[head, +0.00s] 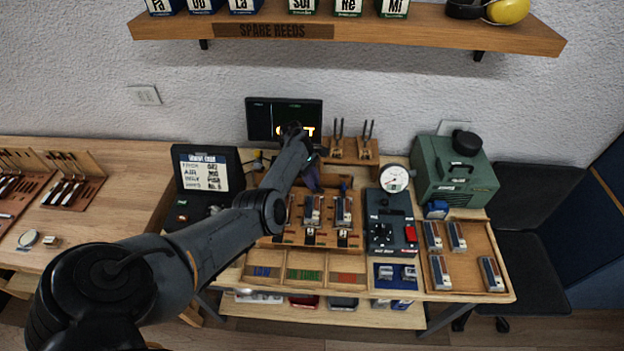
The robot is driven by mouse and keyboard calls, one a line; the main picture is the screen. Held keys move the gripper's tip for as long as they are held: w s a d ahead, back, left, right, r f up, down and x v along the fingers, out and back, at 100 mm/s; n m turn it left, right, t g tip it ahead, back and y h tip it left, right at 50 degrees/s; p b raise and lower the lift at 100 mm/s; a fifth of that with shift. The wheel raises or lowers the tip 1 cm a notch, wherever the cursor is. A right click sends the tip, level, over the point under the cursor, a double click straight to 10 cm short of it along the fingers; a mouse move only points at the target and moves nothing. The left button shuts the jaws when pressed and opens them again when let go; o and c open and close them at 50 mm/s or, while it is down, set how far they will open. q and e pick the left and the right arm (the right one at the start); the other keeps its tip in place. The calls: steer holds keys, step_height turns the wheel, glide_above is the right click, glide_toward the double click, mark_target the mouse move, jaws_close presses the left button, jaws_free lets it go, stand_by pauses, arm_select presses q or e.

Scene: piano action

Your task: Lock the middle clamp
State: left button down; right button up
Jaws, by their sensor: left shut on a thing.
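The wooden fixture (290,240) stands in the middle of the bench, with several upright key units in it. My left arm reaches over it from the lower left. My left gripper (314,186) points down at the back middle of the fixture and is shut on what appears to be the middle clamp. The arm and gripper hide most of that clamp, so its lever position cannot be told. My right gripper is not in view.
A control box with a red button (410,234) and a dial gauge (394,179) stand right of the fixture. Further right are a tray (466,282) of loose units and a green machine (452,178). A screen (262,116) stands behind, a black case (207,172) at left.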

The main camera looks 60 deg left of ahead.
arm_select(q)
steer(key=m+g+b, duration=0.1)
steer(key=m, duration=0.1)
steer(key=shift+w+a+f+m, duration=0.1)
steer(key=shift+m, duration=0.3)
steer(key=m+g+b, duration=0.1)
steer(key=m+b, duration=0.1)
steer(key=shift+w+f+m+h, duration=0.1)
steer(key=shift+m+h, duration=0.2)
steer(key=shift+m, duration=0.1)
steer(key=m+g+b, duration=0.1)
steer(key=m+b, duration=0.2)
steer(key=shift+w, duration=0.15)
steer(key=m+g+b, duration=0.1)
steer(key=m, duration=0.2)
steer(key=shift+y+b, duration=0.3)
steer(key=shift+y, duration=0.1)
steer(key=shift+w+m+g+b, duration=0.1)
steer(key=shift+m+g+b, duration=0.2)
steer(key=shift+m, duration=0.1)
steer(key=c, duration=1.1)
jaws_free()
steer(key=shift+r, duration=0.2)
